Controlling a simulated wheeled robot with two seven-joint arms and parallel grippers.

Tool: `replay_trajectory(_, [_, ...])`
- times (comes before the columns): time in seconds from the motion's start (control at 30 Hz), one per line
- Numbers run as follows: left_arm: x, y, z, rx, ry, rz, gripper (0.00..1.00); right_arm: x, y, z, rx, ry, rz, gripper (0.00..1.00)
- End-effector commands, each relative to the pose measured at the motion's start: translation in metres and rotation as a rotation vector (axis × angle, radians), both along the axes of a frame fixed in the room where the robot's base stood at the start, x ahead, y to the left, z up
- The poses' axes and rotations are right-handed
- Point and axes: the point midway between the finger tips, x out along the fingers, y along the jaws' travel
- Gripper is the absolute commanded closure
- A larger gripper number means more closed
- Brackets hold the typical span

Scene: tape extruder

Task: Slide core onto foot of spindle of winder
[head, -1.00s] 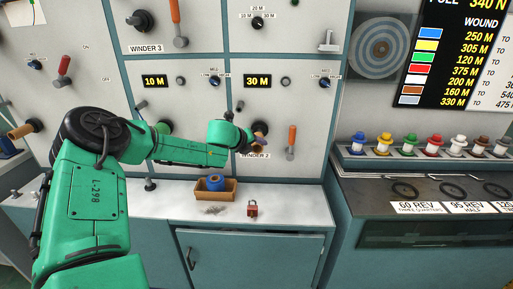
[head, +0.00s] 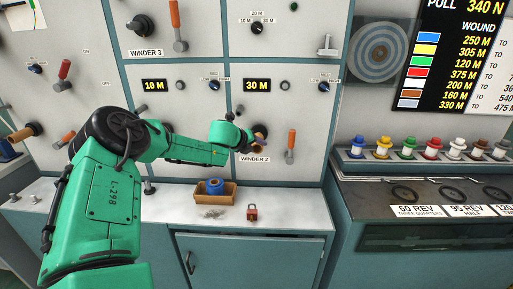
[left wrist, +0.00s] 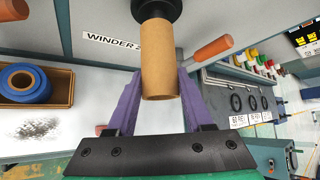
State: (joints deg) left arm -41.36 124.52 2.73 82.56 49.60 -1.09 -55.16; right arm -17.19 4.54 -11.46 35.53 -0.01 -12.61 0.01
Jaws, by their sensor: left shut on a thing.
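My left gripper (head: 260,137) is at the winder 2 panel (head: 300,105), just above its label. In the left wrist view its purple fingers (left wrist: 160,82) are shut on a tan cardboard core (left wrist: 161,55), one on each side. The core's far end meets the black round foot of the spindle (left wrist: 158,9); no clear gap shows between them. The core looks roughly in line with the foot. The spindle itself is hidden, and I cannot tell how deep the core sits. My right gripper is not in view.
A box (head: 229,195) with a blue roll (head: 215,187) and a red padlock (head: 252,212) are on the ledge below. An orange-handled lever (head: 291,140) is close right of the gripper. Several coloured spools (head: 432,146) line the right bench.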

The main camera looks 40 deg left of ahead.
Motion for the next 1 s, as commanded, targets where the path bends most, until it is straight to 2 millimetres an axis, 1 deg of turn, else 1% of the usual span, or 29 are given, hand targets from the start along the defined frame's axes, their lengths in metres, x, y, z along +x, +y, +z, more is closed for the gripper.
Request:
replay_trajectory(0.77, [0.016, 0.011, 0.001, 0.001, -0.001, -0.003, 1.00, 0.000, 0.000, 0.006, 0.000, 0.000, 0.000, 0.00])
replay_trajectory(0.8, [0.016, 0.011, 0.000, 0.001, -0.001, -0.003, 0.45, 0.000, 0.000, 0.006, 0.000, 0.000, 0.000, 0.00])
replay_trajectory(0.87, [0.016, 0.011, 0.000, 0.001, -0.001, -0.003, 0.22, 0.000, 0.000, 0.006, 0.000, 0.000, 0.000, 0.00])
replay_trajectory(0.9, [0.016, 0.011, 0.000, 0.001, -0.001, -0.003, 0.13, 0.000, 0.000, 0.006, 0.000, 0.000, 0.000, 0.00])
replay_trajectory(1.0, [0.016, 0.011, 0.000, 0.001, -0.001, -0.003, 0.13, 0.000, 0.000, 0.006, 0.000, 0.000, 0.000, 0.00])
